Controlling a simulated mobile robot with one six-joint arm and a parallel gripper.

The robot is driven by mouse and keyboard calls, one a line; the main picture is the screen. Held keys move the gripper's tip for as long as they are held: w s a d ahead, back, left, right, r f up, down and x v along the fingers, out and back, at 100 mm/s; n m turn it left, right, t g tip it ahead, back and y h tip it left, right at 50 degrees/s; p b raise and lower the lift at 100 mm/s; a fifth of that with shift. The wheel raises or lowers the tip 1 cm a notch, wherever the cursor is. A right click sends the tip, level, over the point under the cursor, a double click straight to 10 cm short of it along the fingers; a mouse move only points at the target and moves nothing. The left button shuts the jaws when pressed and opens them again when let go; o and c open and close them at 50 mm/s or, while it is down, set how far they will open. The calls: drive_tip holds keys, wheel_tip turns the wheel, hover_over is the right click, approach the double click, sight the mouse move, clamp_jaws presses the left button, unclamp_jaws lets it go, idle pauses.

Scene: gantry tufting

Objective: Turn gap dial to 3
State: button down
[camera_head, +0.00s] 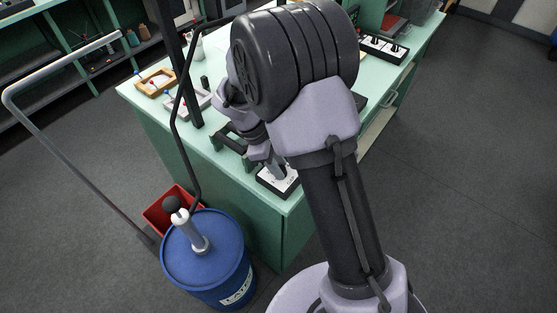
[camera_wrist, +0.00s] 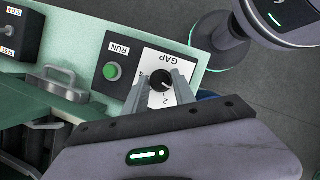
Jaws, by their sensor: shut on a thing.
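The gap dial is a black round knob (camera_wrist: 160,81) on a white plate marked GAP, which appears upside down in the wrist view. The figures 4 and 2 show near the knob; I cannot tell for sure which figure it points at. My gripper (camera_wrist: 159,88) has one finger on each side of the knob and is shut on it. In the head view the control box (camera_head: 289,187) sits at the near corner of the green table, with my gripper (camera_head: 275,174) over it. The knob is hidden there.
A green RUN button (camera_wrist: 112,71) is beside the dial on the same box. A SLOW/FAST switch box (camera_wrist: 16,36) lies farther left. A blue drum (camera_head: 207,265) and a red bin (camera_head: 160,213) stand on the floor by the table (camera_head: 275,235).

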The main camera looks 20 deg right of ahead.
drive_tip(key=m+p, duration=0.1)
drive_tip(key=m, duration=0.1)
drive_tip(key=m+g+p, duration=0.1)
drive_tip(key=m+p, duration=0.1)
drive_tip(key=shift+w+r+m+g+y, duration=0.1)
drive_tip(key=shift+r+m+g+y, duration=0.05)
drive_tip(key=shift+m+g+y, duration=0.2)
drive_tip(key=m+y+p, duration=0.1)
drive_tip(key=m, duration=0.1)
drive_tip(key=m+g+y+p, duration=0.1)
drive_tip(key=m, duration=0.2)
drive_tip(key=shift+d, duration=0.2)
drive_tip(key=m+y, duration=0.1)
drive_tip(key=m, duration=0.2)
drive_tip(key=m+y, duration=0.1)
drive_tip(key=m, duration=0.2)
drive_tip(key=shift+d+f, duration=0.15)
drive_tip(key=shift+f, duration=0.05)
drive_tip(key=m+y, duration=0.1)
drive_tip(key=m, duration=0.1)
drive_tip(key=m+t+y, duration=0.1)
drive_tip(key=m, duration=0.2)
drive_tip(key=shift+d+b, duration=0.1)
drive_tip(key=shift+b, duration=0.2)
drive_tip(key=shift+m, duration=0.25)
drive_tip(key=c, duration=1.1)
unclamp_jaws()
drive_tip(key=shift+o, duration=0.2)
drive_tip(key=shift+r, duration=0.1)
